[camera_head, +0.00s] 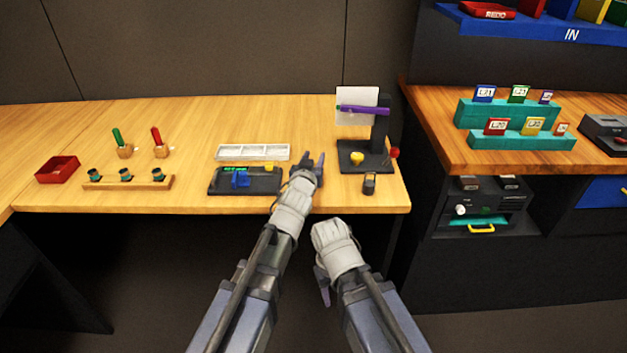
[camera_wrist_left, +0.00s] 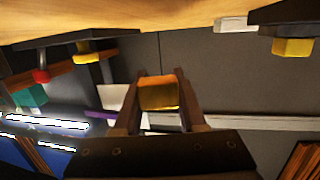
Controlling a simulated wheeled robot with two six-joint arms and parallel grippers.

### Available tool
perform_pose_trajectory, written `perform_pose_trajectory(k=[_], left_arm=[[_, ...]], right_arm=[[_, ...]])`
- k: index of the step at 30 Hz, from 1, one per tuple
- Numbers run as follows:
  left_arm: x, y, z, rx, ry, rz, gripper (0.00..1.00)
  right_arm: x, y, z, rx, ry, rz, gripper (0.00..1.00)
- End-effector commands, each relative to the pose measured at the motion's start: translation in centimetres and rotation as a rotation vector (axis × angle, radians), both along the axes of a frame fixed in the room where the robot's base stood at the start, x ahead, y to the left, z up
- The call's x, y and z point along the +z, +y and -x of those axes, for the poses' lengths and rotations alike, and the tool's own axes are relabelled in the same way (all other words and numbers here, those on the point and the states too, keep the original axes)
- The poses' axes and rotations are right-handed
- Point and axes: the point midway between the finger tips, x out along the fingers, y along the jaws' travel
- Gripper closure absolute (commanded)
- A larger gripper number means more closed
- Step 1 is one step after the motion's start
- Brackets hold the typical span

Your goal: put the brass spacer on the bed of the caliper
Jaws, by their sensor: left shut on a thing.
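The brass spacer (camera_wrist_left: 160,93) is a gold-coloured block between the two fingers of my left gripper (camera_wrist_left: 158,86) in the left wrist view. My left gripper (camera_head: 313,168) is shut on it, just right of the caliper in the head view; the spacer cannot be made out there. The caliper (camera_head: 262,186) is a dark flat device with a blue slider (camera_head: 240,179) and a green readout (camera_head: 235,169), lying near the table's front edge. My right gripper (camera_head: 323,287) hangs in front of the table, below its edge; its jaw opening cannot be told.
A white compartment tray (camera_head: 252,152) lies behind the caliper. A black stand (camera_head: 378,135) with a white card and purple bar is to the right, with a yellow knob (camera_head: 357,158) on its base. A wooden rack (camera_head: 128,183) and red tray (camera_head: 58,169) are left.

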Motion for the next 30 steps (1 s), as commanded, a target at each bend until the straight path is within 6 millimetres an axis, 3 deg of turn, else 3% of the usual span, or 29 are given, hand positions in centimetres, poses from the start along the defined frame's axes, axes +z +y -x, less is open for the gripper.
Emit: perform_pose_trajectory(k=[7, 17, 30], left_arm=[[-0.7, 0.0, 0.0, 0.000, 0.000, 0.000, 1.00], [-4.7, 0.0, 0.0, 0.000, 0.000, 0.000, 1.00], [-5.1, 0.0, 0.0, 0.000, 0.000, 0.000, 1.00]], right_arm=[[-0.7, 0.0, 0.0, 0.000, 0.000, 0.000, 0.50], [-4.7, 0.0, 0.0, 0.000, 0.000, 0.000, 0.50], [-5.1, 0.0, 0.0, 0.000, 0.000, 0.000, 0.50]])
